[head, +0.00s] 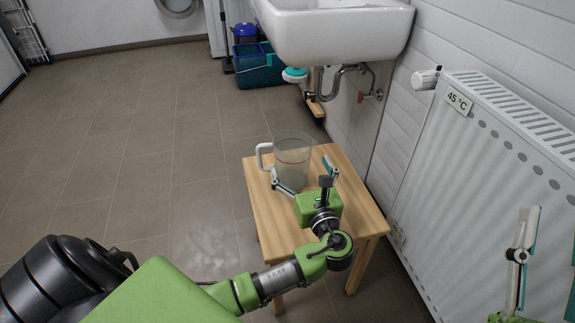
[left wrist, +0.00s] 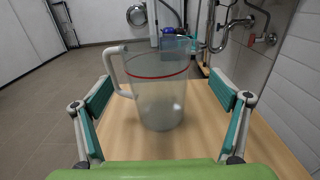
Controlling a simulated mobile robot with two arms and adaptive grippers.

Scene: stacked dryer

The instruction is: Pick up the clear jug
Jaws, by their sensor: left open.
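The clear jug (head: 294,162) stands upright on a small wooden table, its white handle toward the left. In the left wrist view the jug (left wrist: 160,95) shows a red line below its rim and looks empty. My left gripper (head: 303,168) is open at the near side of the jug. In the left wrist view its two fingers (left wrist: 162,95) lie left and right of the jug with nothing held; the left finger is near the handle. My right gripper (head: 543,262) is cut off at the right edge, away from the table.
The wooden table (head: 265,218) has bare top around the jug. A white radiator (head: 480,190) stands close on the right. A sink (head: 335,32) with pipes hangs beyond the table. A teal bin (head: 258,72) stands farther back. The floor on the left is clear.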

